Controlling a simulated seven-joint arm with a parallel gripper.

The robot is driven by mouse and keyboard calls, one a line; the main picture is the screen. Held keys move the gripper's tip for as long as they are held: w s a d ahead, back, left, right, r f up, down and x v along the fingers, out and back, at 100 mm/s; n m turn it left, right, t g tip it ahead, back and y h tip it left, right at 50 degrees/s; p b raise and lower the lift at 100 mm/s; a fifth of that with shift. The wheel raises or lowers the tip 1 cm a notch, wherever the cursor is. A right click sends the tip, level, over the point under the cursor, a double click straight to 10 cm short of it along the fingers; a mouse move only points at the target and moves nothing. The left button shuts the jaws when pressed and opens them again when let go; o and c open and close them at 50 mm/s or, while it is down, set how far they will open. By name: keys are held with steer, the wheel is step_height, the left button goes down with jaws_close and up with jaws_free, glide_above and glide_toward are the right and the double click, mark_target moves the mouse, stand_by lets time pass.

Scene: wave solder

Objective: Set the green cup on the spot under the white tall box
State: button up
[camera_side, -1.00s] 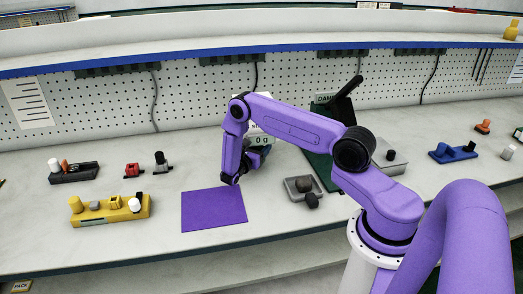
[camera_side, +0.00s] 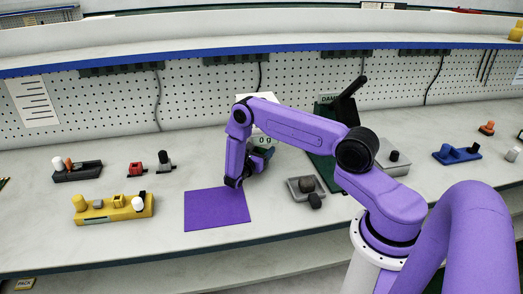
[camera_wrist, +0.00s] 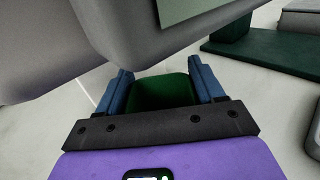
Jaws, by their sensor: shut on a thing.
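The white tall box (camera_side: 243,97) stands behind my arm in the side view, and its front is largely hidden. A panel reading "0 g" shows on it below my forearm. In the wrist view a large pale grey body (camera_wrist: 130,45), probably this box, overhangs close beyond my fingers. My gripper (camera_side: 262,155) is low in front of the box. Its blue fingers (camera_wrist: 161,88) are shut on the green cup (camera_wrist: 163,92), seen between them in the wrist view. The cup's lower part and the spot under the box are hidden.
A purple mat (camera_side: 215,212) lies left of and in front of my gripper. A grey tray (camera_side: 297,190) with dark parts is to the right, near a dark green stand (camera_side: 322,166). A yellow fixture (camera_side: 113,210) is at left. The pegboard wall runs behind.

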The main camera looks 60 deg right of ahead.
steer(key=shift+f, duration=0.3)
steer(key=o, duration=1.1)
steer(key=a, duration=0.5)
steer(key=s+a, duration=0.1)
steer(key=a, duration=1.1)
steer(key=shift+s+a, duration=0.2)
steer(key=shift+s, duration=0.05)
